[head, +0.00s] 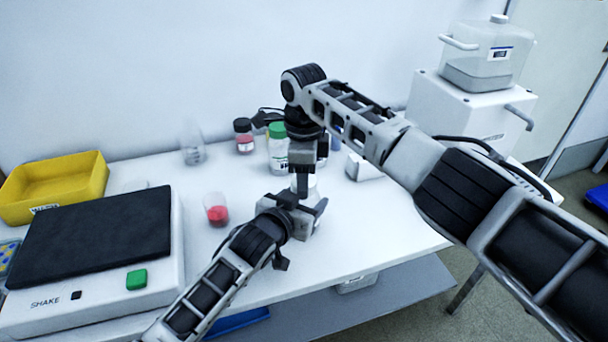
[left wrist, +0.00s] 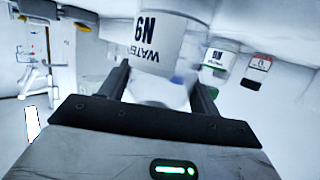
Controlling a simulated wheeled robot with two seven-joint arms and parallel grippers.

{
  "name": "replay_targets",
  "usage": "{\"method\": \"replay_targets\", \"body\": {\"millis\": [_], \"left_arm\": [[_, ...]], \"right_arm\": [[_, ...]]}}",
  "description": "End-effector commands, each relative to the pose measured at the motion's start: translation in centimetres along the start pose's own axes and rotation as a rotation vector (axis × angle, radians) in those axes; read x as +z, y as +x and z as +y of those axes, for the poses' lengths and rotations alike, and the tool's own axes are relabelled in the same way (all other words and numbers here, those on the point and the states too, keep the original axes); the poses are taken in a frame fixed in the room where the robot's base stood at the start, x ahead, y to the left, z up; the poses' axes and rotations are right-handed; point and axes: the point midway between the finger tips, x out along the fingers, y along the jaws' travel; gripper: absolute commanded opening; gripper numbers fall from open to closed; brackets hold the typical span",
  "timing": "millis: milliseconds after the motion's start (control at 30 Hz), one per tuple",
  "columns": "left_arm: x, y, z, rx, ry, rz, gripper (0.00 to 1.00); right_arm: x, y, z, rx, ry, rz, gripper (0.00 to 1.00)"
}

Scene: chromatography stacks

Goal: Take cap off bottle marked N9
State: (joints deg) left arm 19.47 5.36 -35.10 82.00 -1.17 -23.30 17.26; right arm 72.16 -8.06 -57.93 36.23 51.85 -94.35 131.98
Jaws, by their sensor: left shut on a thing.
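The bottle marked N9 (head: 312,187), a white bottle, stands on the table at the middle of the head view. Its label, reading N9 and WATER, shows upside down in the left wrist view (left wrist: 155,42). My left gripper (head: 298,208) comes in from the front left and is shut on this bottle's body; its fingers also show in the left wrist view (left wrist: 160,88). My right gripper (head: 302,168) points down directly over the bottle's top. It hides the cap, and I cannot tell whether its fingers touch or grip it.
A green-capped bottle (head: 278,155) stands close behind, with a dark-capped bottle (head: 244,138) and clear flask (head: 192,150) further left. A beaker of red stuff (head: 216,212) stands left of my left gripper. A shaker (head: 95,240) and yellow tray (head: 55,185) fill the left side.

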Motion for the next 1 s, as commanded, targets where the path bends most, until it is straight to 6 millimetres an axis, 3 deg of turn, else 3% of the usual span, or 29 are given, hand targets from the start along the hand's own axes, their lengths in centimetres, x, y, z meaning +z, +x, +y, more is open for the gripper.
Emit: {"method": "replay_targets", "body": {"millis": [133, 267, 1000], "left_arm": [[0.07, 0.00, -0.01, 0.000, 0.001, -0.001, 0.00], [0.07, 0.00, 0.00, 0.000, 0.001, -0.001, 0.00], [0.07, 0.00, 0.00, 0.000, 0.001, -0.002, 0.00]], "right_arm": [[0.06, 0.01, 0.01, 0.000, -0.127, -0.001, 0.19], [0.06, 0.01, 0.04, 0.001, -0.415, -0.003, 0.19], [0.06, -0.18, 0.03, 0.000, -2.330, 0.000, 0.18]]}}
